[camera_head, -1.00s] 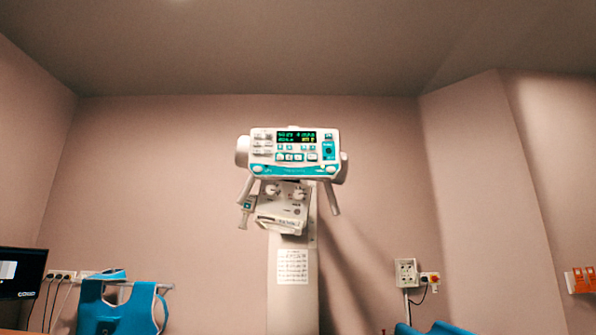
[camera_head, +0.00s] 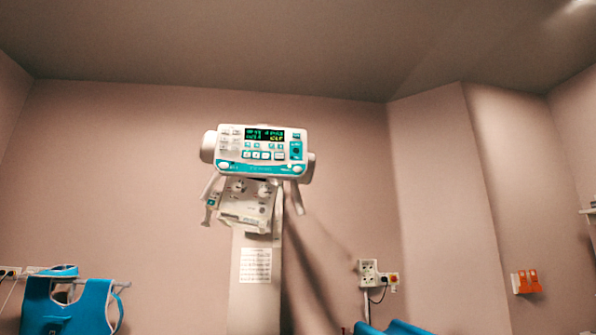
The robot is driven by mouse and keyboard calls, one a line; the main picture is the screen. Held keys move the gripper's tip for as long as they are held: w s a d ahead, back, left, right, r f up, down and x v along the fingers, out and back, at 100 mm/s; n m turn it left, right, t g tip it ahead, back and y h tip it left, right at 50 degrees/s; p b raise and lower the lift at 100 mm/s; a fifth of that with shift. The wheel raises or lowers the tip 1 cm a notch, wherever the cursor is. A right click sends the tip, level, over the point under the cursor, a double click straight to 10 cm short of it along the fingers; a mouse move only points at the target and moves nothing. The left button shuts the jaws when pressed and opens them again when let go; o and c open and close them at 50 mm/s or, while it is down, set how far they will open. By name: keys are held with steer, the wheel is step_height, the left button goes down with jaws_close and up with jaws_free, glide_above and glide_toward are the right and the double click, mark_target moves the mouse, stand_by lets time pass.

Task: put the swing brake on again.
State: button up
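The X-ray unit's head carries a white and teal control panel (camera_head: 262,152) with a lit green display and rows of buttons. Two pale handles angle down from it, a left handle (camera_head: 211,187) and a right handle (camera_head: 298,197). Below the panel, a white box (camera_head: 246,203) with round knobs is fixed near the top of the column (camera_head: 255,305). I cannot tell which part is the swing brake or how it is set. My gripper is not in view.
A blue apron (camera_head: 70,307) hangs at the lower left. A wall socket (camera_head: 369,272) and a blue surface (camera_head: 398,328) are right of the column. Orange items (camera_head: 526,282) are on the right wall, with a shelf edge (camera_head: 588,211) beyond. The air around the panel looks clear.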

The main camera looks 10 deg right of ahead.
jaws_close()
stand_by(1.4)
